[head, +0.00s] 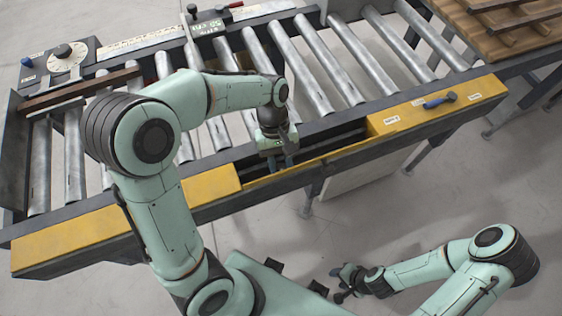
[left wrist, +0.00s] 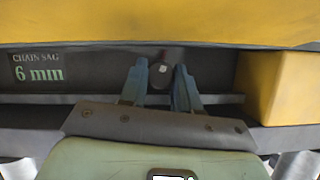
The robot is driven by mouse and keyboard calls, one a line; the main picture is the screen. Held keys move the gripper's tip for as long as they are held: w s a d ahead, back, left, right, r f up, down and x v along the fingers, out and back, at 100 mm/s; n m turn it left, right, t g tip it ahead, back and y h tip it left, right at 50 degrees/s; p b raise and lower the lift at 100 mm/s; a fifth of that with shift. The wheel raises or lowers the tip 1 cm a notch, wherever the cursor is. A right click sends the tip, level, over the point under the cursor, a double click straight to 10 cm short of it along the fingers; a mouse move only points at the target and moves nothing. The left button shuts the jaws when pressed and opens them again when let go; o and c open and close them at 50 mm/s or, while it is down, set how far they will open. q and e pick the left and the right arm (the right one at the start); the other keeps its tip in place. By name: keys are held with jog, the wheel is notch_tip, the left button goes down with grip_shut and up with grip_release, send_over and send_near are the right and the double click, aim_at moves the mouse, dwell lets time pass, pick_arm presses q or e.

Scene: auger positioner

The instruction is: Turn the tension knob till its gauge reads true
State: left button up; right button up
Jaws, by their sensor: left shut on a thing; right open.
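My left gripper (head: 281,163) reaches down into the open gap in the yellow guard along the conveyor's near side. In the left wrist view its two blue-grey fingers (left wrist: 160,72) are shut on a small grey round knob (left wrist: 160,69) in the dark recess; I take this for the tension knob. A small dark red mark shows just above it. A dark panel (left wrist: 38,67) left of the knob reads "CHAIN SAG 6 mm" in pale green. In the head view the gripper and arm hide the knob. My right gripper (head: 345,283) is open and empty, low over the floor, away from the conveyor.
The yellow guard (head: 440,112) continues right of the gap, with a blue-handled tool (head: 438,101) on top. Steel rollers (head: 315,62) fill the conveyor. A white dial (head: 66,56) is at far left, a small green-lettered display (head: 207,27) at the back. Wooden slats (head: 510,22) lie top right.

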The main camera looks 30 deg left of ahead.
pick_arm(q)
jog(key=n+t, duration=0.1)
jog(key=n, duration=0.2)
jog(key=shift+n+h, duration=0.4)
jog(key=shift+s+n+t+h, duration=0.15)
jog(key=shift+n+t, duration=0.3)
jog(key=shift+n, duration=0.5)
jog(key=shift+n+t+h, duration=0.15)
jog(key=shift+n+t, duration=0.3)
jog(key=shift+n, duration=0.5)
pick_arm(e)
jog(key=shift+w+r, duration=0.2)
jog(key=shift+r, duration=0.1)
pick_arm(q)
jog(key=o, duration=0.8)
jog(key=shift+c, duration=0.2)
jog(key=shift+a, duration=0.1)
jog(key=p+v, duration=0.2)
jog(key=v, duration=1.1)
jog(key=shift+r, duration=0.25)
pick_arm(e)
jog(key=shift+w+r, duration=1.1)
jog(key=shift+r, duration=0.1)
pick_arm(q)
jog(key=shift+s, duration=0.1)
